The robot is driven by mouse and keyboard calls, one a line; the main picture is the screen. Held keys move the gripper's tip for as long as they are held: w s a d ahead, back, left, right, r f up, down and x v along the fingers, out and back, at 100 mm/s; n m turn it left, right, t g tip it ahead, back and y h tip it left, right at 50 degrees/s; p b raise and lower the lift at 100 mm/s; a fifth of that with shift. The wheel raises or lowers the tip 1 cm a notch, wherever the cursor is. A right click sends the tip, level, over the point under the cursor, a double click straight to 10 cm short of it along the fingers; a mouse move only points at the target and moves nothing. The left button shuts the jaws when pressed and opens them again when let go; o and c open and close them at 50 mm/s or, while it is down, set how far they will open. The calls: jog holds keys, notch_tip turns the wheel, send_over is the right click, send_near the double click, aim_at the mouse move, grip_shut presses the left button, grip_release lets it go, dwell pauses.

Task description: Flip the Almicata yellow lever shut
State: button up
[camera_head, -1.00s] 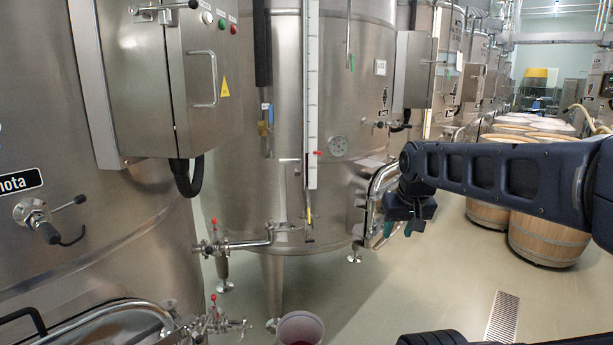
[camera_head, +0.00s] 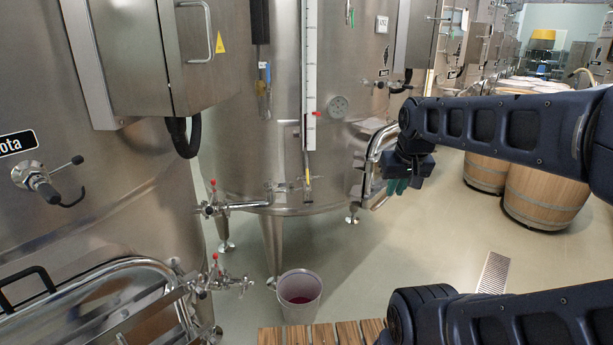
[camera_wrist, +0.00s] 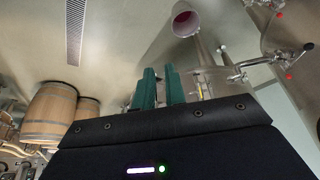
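A small yellow lever (camera_head: 308,181) sits at the foot of the white level gauge on the middle steel vat (camera_head: 240,165) in the head view. The name Almicata is not readable anywhere; the left vat's label shows only "ota". My gripper (camera_head: 397,187) points down to the right of the lever, apart from it, in front of the vat's curved pipe handle. In the wrist view, its two teal fingers (camera_wrist: 161,88) stand apart with an empty gap between them.
Red-handled valves (camera_head: 212,200) stick out left of the lever. A bucket (camera_head: 300,296) with red liquid stands on the floor below, beside wooden slats (camera_head: 325,334). The curved pipe handle (camera_head: 374,150) lies between lever and gripper.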

aim_at(308, 176)
jog(key=shift+n, duration=0.7)
jog(key=w+r, duration=0.1)
jog(key=w, duration=0.3)
jog(key=w+a+r, duration=0.1)
jog(key=w, duration=0.3)
jog(key=w+r, duration=0.1)
jog(key=w, duration=0.4)
jog(key=shift+w+a+r, duration=0.1)
jog(key=shift+a+r, duration=0.15)
jog(key=shift+r, duration=0.15)
grip_shut()
jog(key=w+a+f+n+h, duration=0.1)
jog(key=w+a, duration=0.2)
jog(key=w, duration=0.5)
jog(key=w+a+n, duration=0.1)
jog(key=w+a, duration=0.1)
jog(key=w, duration=0.6)
jog(key=w+a+f+n, duration=0.1)
jog(key=w+a+f, duration=0.4)
jog(key=w, duration=0.3)
jog(key=w+a+f+n, duration=0.1)
jog(key=w+a+f, duration=0.4)
jog(key=w+a, duration=0.1)
jog(key=w+a+f+n+h, duration=0.1)
jog(key=w+a+f, duration=0.3)
jog(key=w, duration=0.5)
jog(key=shift+w+a+f, duration=0.35)
jog(key=shift+a+f, duration=0.05)
jog(key=shift+a, duration=0.55)
